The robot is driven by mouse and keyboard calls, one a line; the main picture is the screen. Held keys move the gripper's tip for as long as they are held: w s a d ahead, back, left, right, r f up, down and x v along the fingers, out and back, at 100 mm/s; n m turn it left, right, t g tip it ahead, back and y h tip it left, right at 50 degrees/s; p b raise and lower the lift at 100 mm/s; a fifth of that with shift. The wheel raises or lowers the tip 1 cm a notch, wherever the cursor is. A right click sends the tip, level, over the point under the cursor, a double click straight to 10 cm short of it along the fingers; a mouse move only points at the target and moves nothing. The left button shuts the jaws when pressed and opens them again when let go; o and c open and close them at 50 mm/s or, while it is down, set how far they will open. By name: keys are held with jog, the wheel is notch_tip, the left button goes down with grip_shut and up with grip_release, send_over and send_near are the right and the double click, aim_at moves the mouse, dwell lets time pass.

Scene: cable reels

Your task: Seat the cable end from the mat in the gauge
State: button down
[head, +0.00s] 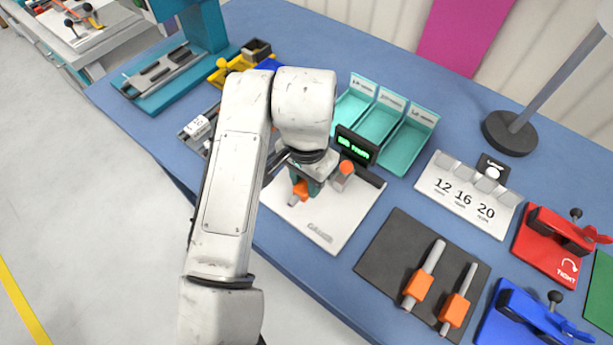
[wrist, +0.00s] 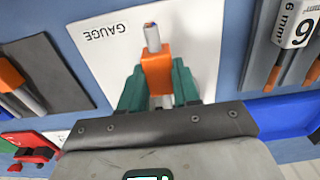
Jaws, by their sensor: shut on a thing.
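My gripper (wrist: 158,90) has teal fingers closed on the orange sleeve of a grey cable end (wrist: 155,72). The cable's bare tip points away from the jaws, over the white plate. In the head view my gripper (head: 306,183) is over the white gauge (head: 318,232), with the orange sleeve (head: 300,191) between its fingers. The gauge plate also shows in the wrist view (wrist: 95,60). The gauge's display (head: 357,146) has green text too small to read surely. My arm hides part of the gauge; contact with it cannot be told. The dark mat (head: 385,255) is to the right.
Two orange-sleeved cable ends (head: 420,283) lie on the mat. An orange-topped piece (head: 346,168) stands beside my gripper. Teal bins (head: 378,120) stand behind. A 12/16/20 block (head: 465,200), a red clamp (head: 550,245) and a blue one (head: 520,320) are at right.

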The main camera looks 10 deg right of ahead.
aim_at(306, 183)
jog(key=shift+s+r+p, duration=0.1)
jog(key=shift+r+p, duration=0.15)
jog(key=shift+p, duration=0.05)
jog(key=shift+f, duration=0.15)
dwell(0.5)
jog(key=shift+f+b, duration=0.5)
jog(key=shift+f, duration=0.3)
jog(key=shift+f, duration=0.15)
jog(key=shift+f+b, duration=0.55)
jog(key=shift+f, duration=0.2)
jog(key=c, duration=0.7)
grip_release()
jog(key=shift+c, duration=0.2)
